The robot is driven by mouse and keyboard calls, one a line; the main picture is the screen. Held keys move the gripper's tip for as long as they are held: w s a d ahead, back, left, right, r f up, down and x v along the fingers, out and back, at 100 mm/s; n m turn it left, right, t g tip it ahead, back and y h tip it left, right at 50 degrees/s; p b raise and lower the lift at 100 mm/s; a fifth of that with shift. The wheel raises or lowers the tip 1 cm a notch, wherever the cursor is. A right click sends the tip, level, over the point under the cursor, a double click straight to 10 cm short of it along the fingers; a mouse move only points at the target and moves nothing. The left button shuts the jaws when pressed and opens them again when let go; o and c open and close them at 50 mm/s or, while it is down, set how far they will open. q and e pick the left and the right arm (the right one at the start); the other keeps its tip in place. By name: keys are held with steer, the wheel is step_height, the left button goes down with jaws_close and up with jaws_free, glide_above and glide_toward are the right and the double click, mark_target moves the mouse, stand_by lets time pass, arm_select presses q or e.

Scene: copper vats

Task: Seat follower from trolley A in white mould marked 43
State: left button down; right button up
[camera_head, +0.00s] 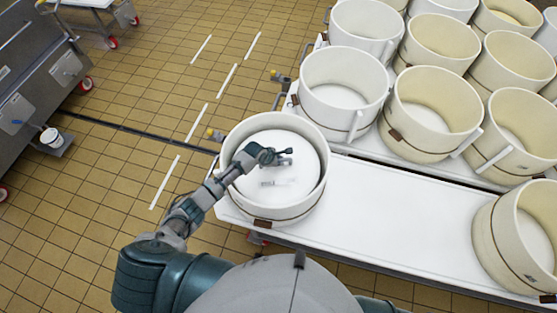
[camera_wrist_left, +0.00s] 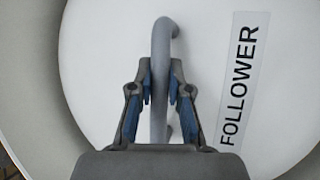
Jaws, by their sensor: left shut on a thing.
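The follower (camera_head: 299,189) is a round white disc with a grey bar handle and a label reading FOLLOWER, which is clear in the wrist view (camera_wrist_left: 262,120). It lies inside the rim of a white mould (camera_head: 287,211) at the left end of the white table. The mould's wall also curves round the disc in the wrist view (camera_wrist_left: 28,60). I cannot tell how deep the disc sits, and no number shows on this mould. My left gripper (camera_head: 281,158) is over the disc, shut on its handle (camera_wrist_left: 160,75). My right gripper is out of view.
Another mould (camera_head: 517,232) stands at the table's right end. The white table (camera_head: 400,218) is bare between them. Grey equipment (camera_head: 40,65) stands at the left on the tiled floor.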

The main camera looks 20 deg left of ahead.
arm_select(q)
steer(key=shift+w+a+f, duration=0.1)
steer(key=shift+a+f, duration=0.05)
steer(key=shift+a, duration=0.1)
steer(key=shift+d+f, duration=0.15)
steer(key=shift+f, duration=0.05)
stand_by(0.5)
steer(key=shift+f+b, duration=0.2)
steer(key=shift+b, duration=0.15)
steer(key=c, duration=1)
jaws_free()
steer(key=shift+c, duration=0.2)
steer(key=shift+s+f, duration=0.2)
steer(key=v, duration=1.2)
